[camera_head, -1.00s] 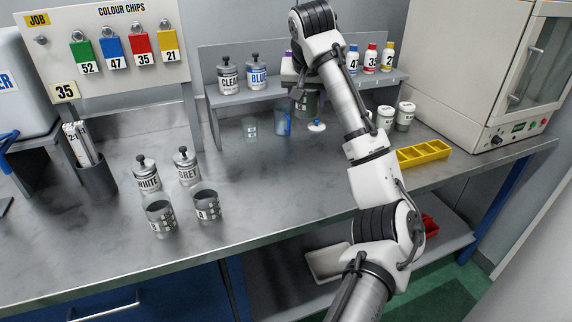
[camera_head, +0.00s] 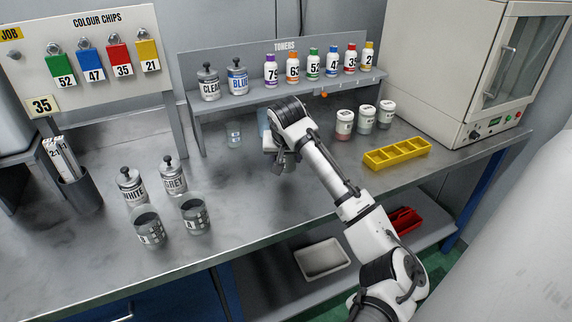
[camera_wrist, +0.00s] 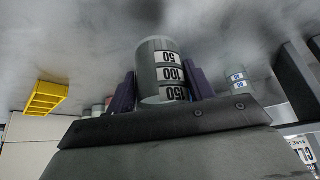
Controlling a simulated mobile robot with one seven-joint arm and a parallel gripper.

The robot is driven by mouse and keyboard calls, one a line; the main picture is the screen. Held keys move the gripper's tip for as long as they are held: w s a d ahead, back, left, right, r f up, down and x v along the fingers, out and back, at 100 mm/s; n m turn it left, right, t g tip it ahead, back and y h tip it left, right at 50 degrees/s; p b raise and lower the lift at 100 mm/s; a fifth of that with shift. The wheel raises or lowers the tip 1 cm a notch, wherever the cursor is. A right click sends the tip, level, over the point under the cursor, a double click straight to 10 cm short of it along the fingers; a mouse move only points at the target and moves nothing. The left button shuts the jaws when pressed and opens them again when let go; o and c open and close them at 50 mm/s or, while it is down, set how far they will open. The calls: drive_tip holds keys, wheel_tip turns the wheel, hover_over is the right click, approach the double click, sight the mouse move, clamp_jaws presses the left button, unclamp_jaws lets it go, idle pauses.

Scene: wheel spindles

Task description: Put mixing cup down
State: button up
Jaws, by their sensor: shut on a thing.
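In the wrist view a grey mixing cup (camera_wrist: 158,58) with a 50, 100, 150 scale sits between the two dark fingers of my gripper (camera_wrist: 162,88). My gripper is shut on it. In the head view my gripper (camera_head: 281,165) is over the middle of the bench, in front of the toner shelf. The held cup is mostly or wholly hidden there by my arm. I cannot tell whether the cup touches the bench (camera_head: 240,200). Two other grey cups, a left one (camera_head: 149,228) and a right one (camera_head: 195,216), stand on the bench at the front left.
WHITE (camera_head: 132,188) and GREY (camera_head: 173,179) tins stand behind those cups. A small clear cup (camera_head: 234,135) and a partly hidden bluish one (camera_head: 264,122) stand under the shelf (camera_head: 215,107). Lidded jars (camera_head: 344,125) and a yellow tray (camera_head: 397,154) are to the right. The bench middle is clear.

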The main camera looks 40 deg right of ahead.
sight(286, 167)
drive_tip(key=shift+f+p, duration=0.35)
drive_tip(key=shift+f, duration=1.45)
drive_tip(key=shift+f, duration=0.1)
drive_tip(key=shift+f, duration=0.1)
drive_tip(key=o, duration=1.1)
